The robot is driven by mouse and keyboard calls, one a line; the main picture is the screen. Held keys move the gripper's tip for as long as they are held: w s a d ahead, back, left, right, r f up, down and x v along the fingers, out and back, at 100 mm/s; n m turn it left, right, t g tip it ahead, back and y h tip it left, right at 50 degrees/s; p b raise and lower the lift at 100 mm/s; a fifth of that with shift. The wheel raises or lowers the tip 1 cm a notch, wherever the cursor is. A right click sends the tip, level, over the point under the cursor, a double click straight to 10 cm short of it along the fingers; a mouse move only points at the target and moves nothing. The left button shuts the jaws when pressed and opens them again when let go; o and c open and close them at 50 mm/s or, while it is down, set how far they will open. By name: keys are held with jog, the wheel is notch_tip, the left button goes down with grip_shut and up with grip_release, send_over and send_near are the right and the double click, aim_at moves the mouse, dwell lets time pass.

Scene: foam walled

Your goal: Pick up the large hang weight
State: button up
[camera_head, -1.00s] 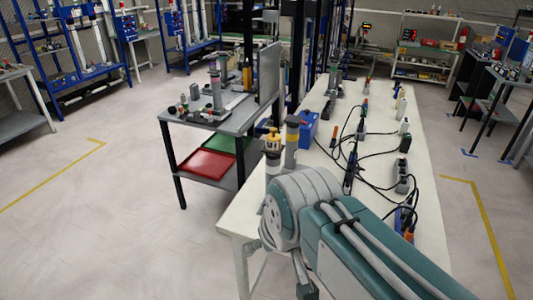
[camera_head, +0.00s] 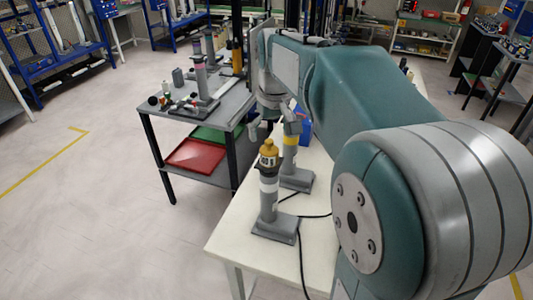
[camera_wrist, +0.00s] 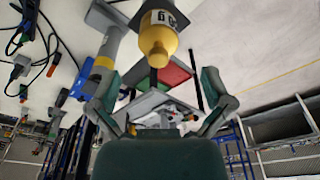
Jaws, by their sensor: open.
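A yellow-brass weight (camera_head: 268,158) with a dark labelled band sits on top of a grey post with a flat base (camera_head: 275,229), at the near end of the white table. I take it for the large hang weight. In the wrist view the weight (camera_wrist: 158,42) appears upside down at the top centre, ahead of the fingers. My gripper (camera_head: 275,130) is just beyond and above the weight in the head view. In the wrist view my gripper (camera_wrist: 160,92) is open and empty, its two fingers spread wide.
A second grey post with a yellow band (camera_head: 290,152) stands close behind the weight's post. Black cables (camera_head: 303,250) lie on the white table (camera_head: 245,225). A grey side table (camera_head: 215,120) with a red tray (camera_head: 195,153) stands left. Floor at left is clear.

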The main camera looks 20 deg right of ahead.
aim_at(269, 150)
notch_tip(269, 150, down, 2)
jog(key=shift+w, duration=0.1)
jog(key=f, duration=0.4)
jog(key=shift+w+d+f, duration=0.25)
jog(key=shift+w+d, duration=0.05)
jog(key=shift+d, duration=0.05)
jog(key=shift+w+a+f, duration=0.1)
jog(key=shift+a+f, duration=0.1)
jog(key=shift+f, duration=0.15)
jog(key=shift+a, duration=0.2)
jog(key=shift+d, duration=0.15)
jog(key=c, duration=1.3)
